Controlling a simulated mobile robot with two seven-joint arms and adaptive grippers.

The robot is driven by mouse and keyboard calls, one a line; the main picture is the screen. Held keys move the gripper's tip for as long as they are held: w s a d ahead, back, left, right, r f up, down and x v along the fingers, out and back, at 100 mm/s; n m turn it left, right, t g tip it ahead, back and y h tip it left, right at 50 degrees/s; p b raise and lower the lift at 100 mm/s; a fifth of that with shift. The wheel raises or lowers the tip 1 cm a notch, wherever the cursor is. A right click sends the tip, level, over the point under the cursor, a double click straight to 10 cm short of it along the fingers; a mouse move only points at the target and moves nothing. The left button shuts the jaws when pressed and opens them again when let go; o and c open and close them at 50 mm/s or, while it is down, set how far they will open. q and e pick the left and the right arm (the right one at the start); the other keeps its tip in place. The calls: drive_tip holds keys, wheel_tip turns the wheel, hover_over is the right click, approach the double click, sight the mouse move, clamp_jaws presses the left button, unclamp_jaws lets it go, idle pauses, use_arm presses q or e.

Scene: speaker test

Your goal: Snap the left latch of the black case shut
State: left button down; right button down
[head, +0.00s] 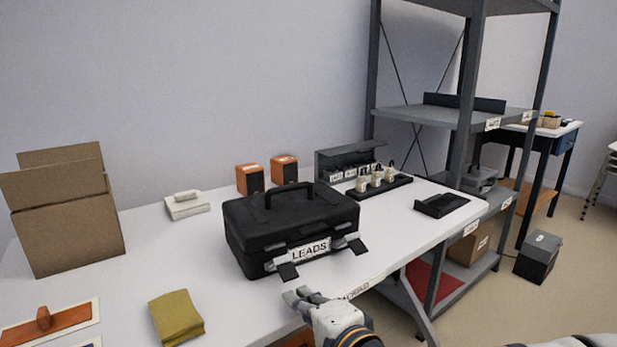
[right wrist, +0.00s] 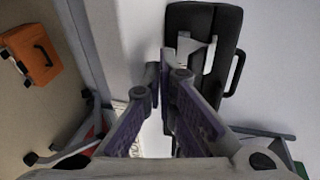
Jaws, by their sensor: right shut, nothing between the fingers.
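The black case (head: 290,222) stands lid down on the white table, with its handle on top and a LEADS label (head: 310,250) on its front. The left latch (head: 285,269) sticks outward and down from the front, unfastened; the right latch (head: 353,244) also stands out. My right gripper (head: 300,297) is shut and empty, just in front of the case, below the left latch and apart from it. In the right wrist view, its fingertips (right wrist: 160,65) are close beside the case front (right wrist: 180,20) and partly hide it. My left gripper is not in view.
A cardboard box (head: 70,225) and a yellow-green cloth stack (head: 176,317) are on the left of the white table (head: 235,300). Orange speakers (head: 250,179) and a bottle rack (head: 385,185) stand behind the case. A grey shelf (head: 465,130) rises at right.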

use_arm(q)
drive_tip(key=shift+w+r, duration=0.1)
use_arm(e)
drive_tip(key=shift+w+a+r, duration=0.2)
drive_tip(key=shift+w+a, duration=0.1)
drive_tip(key=shift+w, duration=0.2)
drive_tip(key=shift+w+a+r, duration=0.2)
drive_tip(key=shift+w+a, duration=0.05)
drive_tip(key=shift+w, duration=0.25)
idle(0.6)
idle(0.4)
